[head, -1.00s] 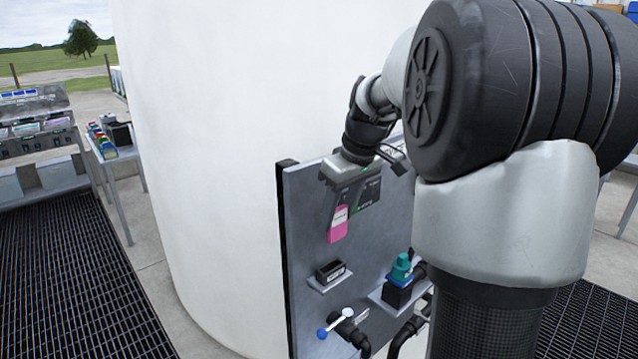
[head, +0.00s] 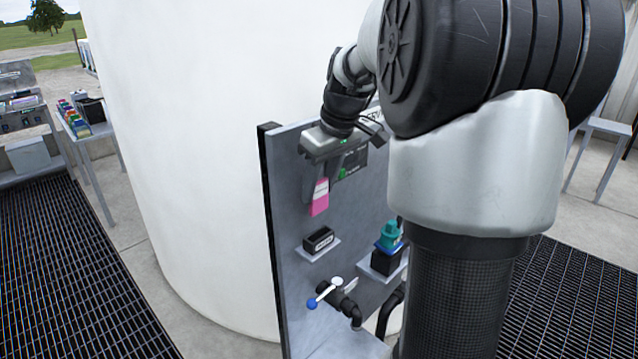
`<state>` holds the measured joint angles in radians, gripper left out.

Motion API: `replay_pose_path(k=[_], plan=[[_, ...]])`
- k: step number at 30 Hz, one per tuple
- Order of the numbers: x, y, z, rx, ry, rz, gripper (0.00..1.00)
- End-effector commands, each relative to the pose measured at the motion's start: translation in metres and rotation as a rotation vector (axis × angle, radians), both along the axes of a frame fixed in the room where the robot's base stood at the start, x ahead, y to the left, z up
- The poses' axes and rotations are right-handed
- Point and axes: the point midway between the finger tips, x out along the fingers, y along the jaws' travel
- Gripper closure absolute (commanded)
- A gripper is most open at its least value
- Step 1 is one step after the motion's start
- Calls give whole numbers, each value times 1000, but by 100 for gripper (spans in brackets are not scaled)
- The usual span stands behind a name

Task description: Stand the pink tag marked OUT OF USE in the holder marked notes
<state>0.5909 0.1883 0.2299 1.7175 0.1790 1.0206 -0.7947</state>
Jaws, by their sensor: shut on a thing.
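The pink tag (head: 320,204) hangs from my gripper (head: 325,178), which is shut on its upper part. The tag has a pale label near its top; its words are too small to read. It hangs nearly upright in front of the grey panel, above a small black holder (head: 318,238) on a shelf. That holder has a white label on its front that I cannot read clearly. There is a clear gap between the tag's lower edge and the holder.
A teal and blue item (head: 390,238) sits on a black block (head: 386,262) on a shelf to the right. Below the holder is a valve with a blue-tipped white lever (head: 325,292) and black pipes. A large white tank (head: 180,150) stands behind the panel (head: 290,270).

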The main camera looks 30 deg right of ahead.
Motion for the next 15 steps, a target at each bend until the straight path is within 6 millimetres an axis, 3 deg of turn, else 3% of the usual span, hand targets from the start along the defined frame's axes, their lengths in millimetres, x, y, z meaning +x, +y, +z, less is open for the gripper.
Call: replay_pose_path(k=[15], plan=[[0, 0, -39, -1, 0, 1, 85]])
